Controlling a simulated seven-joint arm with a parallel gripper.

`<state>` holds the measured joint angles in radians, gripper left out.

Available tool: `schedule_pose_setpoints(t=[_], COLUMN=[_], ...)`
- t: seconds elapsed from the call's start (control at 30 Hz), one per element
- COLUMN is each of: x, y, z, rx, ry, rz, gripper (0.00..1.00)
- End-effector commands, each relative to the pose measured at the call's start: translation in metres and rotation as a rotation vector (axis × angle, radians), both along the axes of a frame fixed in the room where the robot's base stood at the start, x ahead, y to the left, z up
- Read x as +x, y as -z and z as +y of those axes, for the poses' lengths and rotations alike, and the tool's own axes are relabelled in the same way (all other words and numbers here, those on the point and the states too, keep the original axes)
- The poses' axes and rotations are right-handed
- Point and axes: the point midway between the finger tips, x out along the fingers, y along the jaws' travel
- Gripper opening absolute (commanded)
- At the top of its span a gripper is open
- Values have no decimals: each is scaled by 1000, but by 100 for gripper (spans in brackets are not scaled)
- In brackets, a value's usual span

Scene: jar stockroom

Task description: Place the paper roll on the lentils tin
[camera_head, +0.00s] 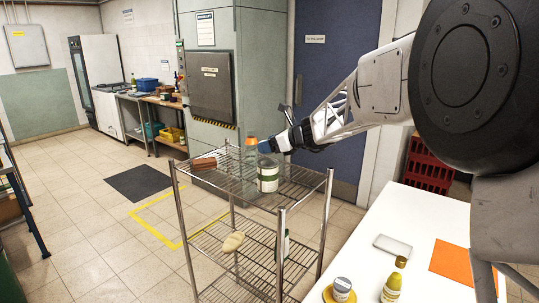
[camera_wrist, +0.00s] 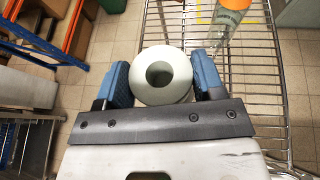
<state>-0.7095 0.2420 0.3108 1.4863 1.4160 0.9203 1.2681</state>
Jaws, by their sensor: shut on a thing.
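My gripper (camera_wrist: 163,82) is shut on the white paper roll (camera_wrist: 150,92), with one blue finger on each side of it. The roll is seen from above, its round hole facing the wrist camera. In the head view my gripper (camera_head: 268,146) is above the wire rack's top shelf. Directly below it is a white cylinder with a green-marked label (camera_head: 268,181), which may be the lentils tin; its writing is too small to read. I cannot tell whether the roll touches it. In the wrist view the roll hides what is beneath it.
An orange-capped bottle (camera_head: 251,141) stands close behind the gripper; it also shows in the wrist view (camera_wrist: 232,15). A brown block (camera_head: 203,163) lies on the top shelf (camera_head: 222,187). A pale object (camera_head: 233,242) lies below. Another tin (camera_head: 342,288) and a yellow bottle (camera_head: 392,287) stand on the white table.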

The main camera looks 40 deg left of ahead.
Motion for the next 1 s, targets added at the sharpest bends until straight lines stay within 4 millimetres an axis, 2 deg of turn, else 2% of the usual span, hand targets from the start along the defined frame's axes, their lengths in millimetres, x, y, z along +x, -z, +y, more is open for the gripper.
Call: schedule_pose_setpoints(t=[0.33,0.7,1.0], x=[0,0,0], y=[2,33,35], z=[0,0,0], rx=[0,0,0], ry=[0,0,0], rz=[1,0,0], gripper=[39,39,39])
